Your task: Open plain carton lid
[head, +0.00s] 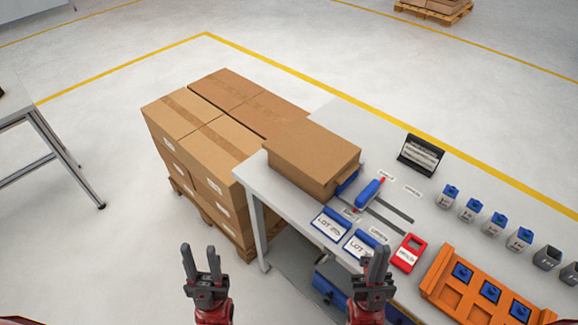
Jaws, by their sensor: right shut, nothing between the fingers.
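The plain brown carton (312,148) stands on the left end of the grey table. Its top looks flat and closed, and I see no raised flap. My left gripper (200,248) is open and empty, over the floor to the left of the table and in front of the carton. My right gripper (377,250) is shut with nothing in it, at the table's front edge, below and right of the carton. Neither gripper touches the carton. The carton's far sides are hidden.
Blue-edged LOT signs (331,224), a blue-handled tool (368,191) and a red tag (408,252) lie near the carton. An orange rack (446,271) and several blue-topped containers stand right. Stacked boxes (205,130) on a pallet rise behind left.

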